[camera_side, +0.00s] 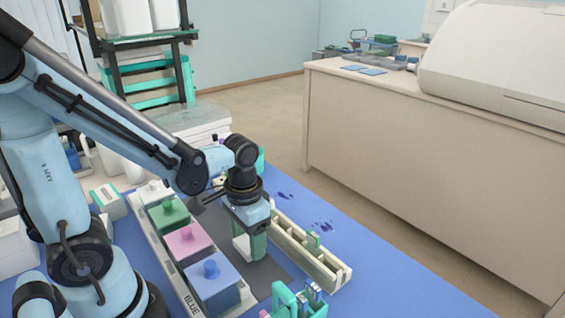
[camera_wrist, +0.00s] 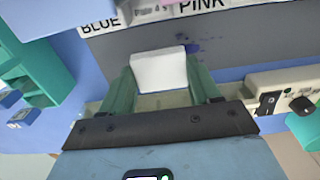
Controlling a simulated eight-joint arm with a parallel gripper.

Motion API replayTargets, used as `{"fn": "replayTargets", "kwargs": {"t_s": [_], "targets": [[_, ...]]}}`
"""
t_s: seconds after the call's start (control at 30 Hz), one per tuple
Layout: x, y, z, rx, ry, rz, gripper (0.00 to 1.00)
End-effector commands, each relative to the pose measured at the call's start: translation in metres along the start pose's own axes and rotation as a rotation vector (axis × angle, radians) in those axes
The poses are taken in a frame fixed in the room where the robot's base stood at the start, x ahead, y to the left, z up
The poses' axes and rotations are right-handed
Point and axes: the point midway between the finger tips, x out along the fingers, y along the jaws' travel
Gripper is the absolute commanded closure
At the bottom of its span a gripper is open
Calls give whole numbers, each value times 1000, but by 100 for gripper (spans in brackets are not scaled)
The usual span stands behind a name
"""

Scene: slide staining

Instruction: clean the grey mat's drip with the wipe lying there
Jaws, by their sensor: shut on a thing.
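The white wipe (camera_wrist: 158,72) is held between the green fingers of my gripper (camera_wrist: 162,78), which is shut on it. In the side view the wipe (camera_side: 240,249) shows at the lower end of my gripper (camera_side: 250,246), low over the grey mat (camera_side: 272,273). I cannot tell whether the wipe touches the mat. In the wrist view the grey mat (camera_wrist: 112,50) bears a dark blue drip (camera_wrist: 192,48), just beyond the wipe's upper right edge. The drip is hidden in the side view.
A white tray with green (camera_side: 168,213), pink (camera_side: 188,243) and blue (camera_side: 213,284) lidded jars stands left of the mat. A teal rack (camera_side: 292,300) stands in front. Dark stains (camera_side: 323,226) mark the blue surface beyond.

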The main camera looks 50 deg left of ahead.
Motion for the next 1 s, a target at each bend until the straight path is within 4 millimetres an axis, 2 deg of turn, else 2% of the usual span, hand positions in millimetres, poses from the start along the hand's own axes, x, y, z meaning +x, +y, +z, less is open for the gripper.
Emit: {"fn": "replayTargets", "kwargs": {"t_s": [0.23, 0.3, 0.33, 0.37, 0.4, 1.0], "targets": [[23, 0, -1, 0, 0, 0, 63], [36, 0, -1, 0, 0, 0, 63], [36, -2, -1, -2, 1, 0, 62], [33, -6, -1, -5, 1, 0, 66], [33, -10, 0, -5, 0, 0, 67], [36, -65, -1, -4, 0, -1, 67]]}}
